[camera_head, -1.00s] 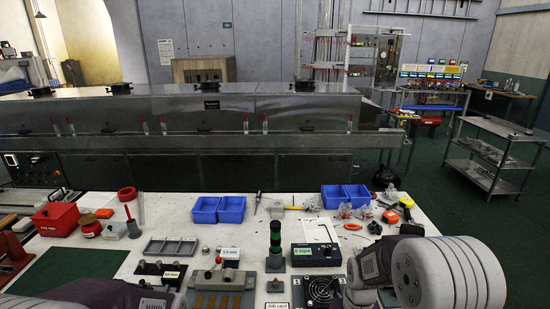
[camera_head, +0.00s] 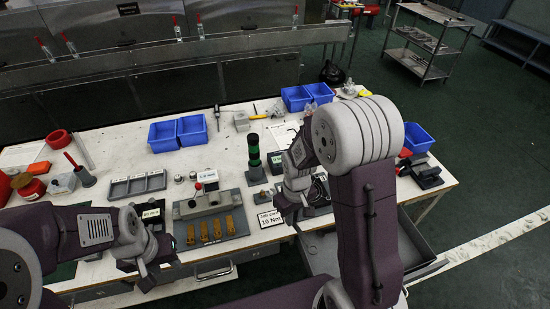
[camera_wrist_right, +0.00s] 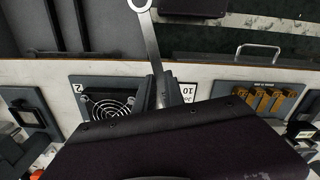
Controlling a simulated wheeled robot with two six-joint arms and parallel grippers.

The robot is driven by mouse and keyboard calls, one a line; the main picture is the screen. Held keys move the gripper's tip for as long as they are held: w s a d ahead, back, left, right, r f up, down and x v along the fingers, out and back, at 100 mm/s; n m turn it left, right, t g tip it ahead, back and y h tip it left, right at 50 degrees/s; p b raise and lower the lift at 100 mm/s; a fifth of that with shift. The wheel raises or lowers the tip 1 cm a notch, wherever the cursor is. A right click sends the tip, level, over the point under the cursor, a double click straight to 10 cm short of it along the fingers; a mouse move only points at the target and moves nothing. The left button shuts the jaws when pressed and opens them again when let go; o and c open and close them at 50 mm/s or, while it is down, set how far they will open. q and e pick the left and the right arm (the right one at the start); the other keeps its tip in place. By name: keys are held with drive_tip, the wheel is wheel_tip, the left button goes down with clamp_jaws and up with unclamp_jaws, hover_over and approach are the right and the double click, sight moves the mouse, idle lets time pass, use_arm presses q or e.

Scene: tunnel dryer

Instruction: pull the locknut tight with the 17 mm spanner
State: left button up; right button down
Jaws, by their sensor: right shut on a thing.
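My right gripper (camera_wrist_right: 165,90) is shut on the metal spanner (camera_wrist_right: 149,35) in the right wrist view. The spanner's ring end points away from the gripper, toward the top edge, beyond the table's front edge, with no nut in it. In the head view my right gripper (camera_head: 287,214) is low over the front of the bench beside the job card (camera_head: 269,218), and the spanner is not clear there. My left gripper (camera_head: 145,278) hangs at the bench's front edge at left; its fingers are too small to read. I cannot make out the locknut in either view.
A black fan unit (camera_wrist_right: 108,107) sits beside the right gripper. A fixture with brass-coloured pieces (camera_head: 210,229) is between the arms. Blue bins (camera_head: 178,133) and a green-topped stack light (camera_head: 254,150) stand behind. An open grey drawer (camera_head: 320,252) juts out below the bench.

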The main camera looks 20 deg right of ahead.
drive_tip(key=shift+w, duration=0.1)
drive_tip(key=shift+d+f+b, duration=0.25)
drive_tip(key=shift+f+b, duration=0.25)
drive_tip(key=shift+b, duration=0.05)
drive_tip(key=shift+f+b, duration=0.3)
drive_tip(key=shift+w+a+f+b, duration=0.15)
drive_tip(key=shift+a+f+b, duration=0.05)
drive_tip(key=shift+f+b, duration=0.25)
drive_tip(key=shift+w+a+f+b, duration=0.15)
drive_tip(key=shift+f+b, duration=0.25)
drive_tip(key=shift+f, duration=0.05)
drive_tip(key=shift+w+f+b, duration=0.15)
drive_tip(key=shift+f+b, duration=0.7)
drive_tip(key=shift+w+a+r+p, duration=0.2)
drive_tip(key=shift+w+r+p, duration=0.05)
drive_tip(key=shift+p, duration=0.15)
drive_tip(key=shift+w+a+p, duration=0.25)
drive_tip(key=shift+w+a, duration=0.1)
drive_tip(key=shift+w, duration=0.25)
drive_tip(key=shift+w+a+p, duration=0.25)
drive_tip(key=shift+w+a, duration=0.1)
drive_tip(key=shift+w, duration=0.25)
